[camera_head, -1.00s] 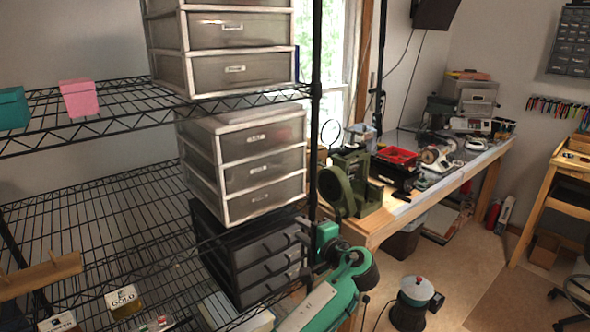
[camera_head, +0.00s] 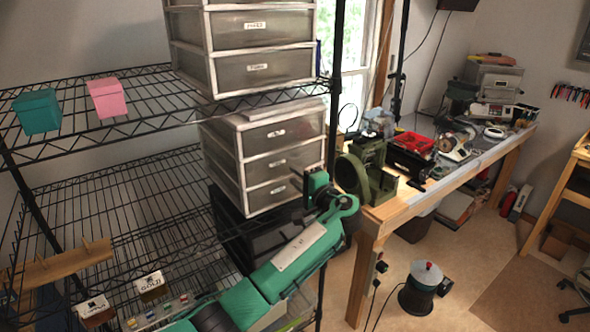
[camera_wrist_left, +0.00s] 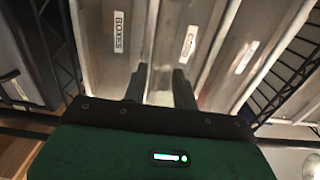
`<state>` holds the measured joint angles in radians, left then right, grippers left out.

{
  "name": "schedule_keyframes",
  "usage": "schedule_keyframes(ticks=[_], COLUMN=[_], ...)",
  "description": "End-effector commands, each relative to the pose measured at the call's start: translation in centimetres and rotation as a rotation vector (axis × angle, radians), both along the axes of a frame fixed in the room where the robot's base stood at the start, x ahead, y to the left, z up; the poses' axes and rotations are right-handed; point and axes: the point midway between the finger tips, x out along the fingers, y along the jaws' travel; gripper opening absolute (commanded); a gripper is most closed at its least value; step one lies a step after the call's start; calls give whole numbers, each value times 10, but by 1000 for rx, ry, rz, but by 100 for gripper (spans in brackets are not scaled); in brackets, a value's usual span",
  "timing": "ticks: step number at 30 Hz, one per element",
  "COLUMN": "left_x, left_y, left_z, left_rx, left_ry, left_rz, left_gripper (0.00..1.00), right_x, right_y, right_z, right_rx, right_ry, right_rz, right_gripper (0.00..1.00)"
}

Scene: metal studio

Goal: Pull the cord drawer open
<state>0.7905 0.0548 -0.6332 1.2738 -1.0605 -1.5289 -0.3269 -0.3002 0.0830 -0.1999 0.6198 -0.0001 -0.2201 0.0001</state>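A white-framed unit of grey translucent drawers (camera_head: 270,160) stands on the middle wire shelf, with three labelled fronts. All three look shut. I cannot read which label says cord in the head view. My left gripper (camera_head: 302,183) is just in front of the lower drawers at their right side, its fingers partly hidden. In the left wrist view the two dark fingers (camera_wrist_left: 160,86) are apart with nothing between them, pointing at the drawer fronts. One label there reads BOXES (camera_wrist_left: 119,32); the other labels (camera_wrist_left: 189,42) are too blurred to read. My right gripper is not in view.
Another drawer unit (camera_head: 245,45) stands on the shelf above, and a black one (camera_head: 240,220) below, partly behind my left arm. A black shelf post (camera_head: 334,90) rises right of the drawers. A workbench (camera_head: 372,218) with a green machine stands to the right.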

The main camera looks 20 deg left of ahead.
Motion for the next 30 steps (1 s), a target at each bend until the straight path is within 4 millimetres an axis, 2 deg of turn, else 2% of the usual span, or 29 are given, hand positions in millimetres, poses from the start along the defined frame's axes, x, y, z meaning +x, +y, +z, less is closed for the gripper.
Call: schedule_keyframes(ticks=[4,13,17,18,30], left_x=[6,7,7,7,9], left_y=[9,10,10,10,12], left_z=[0,-1,-1,-1,-3], left_rx=[0,-1,-1,-1,-1], left_ry=[1,1,1,1,2], left_rz=[1,0,0,0,0], left_gripper=[28,28,3,0,0], right_x=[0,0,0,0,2], right_y=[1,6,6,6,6], right_z=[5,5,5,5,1], right_rx=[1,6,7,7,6], right_ry=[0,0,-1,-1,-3], right_rz=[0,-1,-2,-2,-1], right_gripper=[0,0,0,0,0])
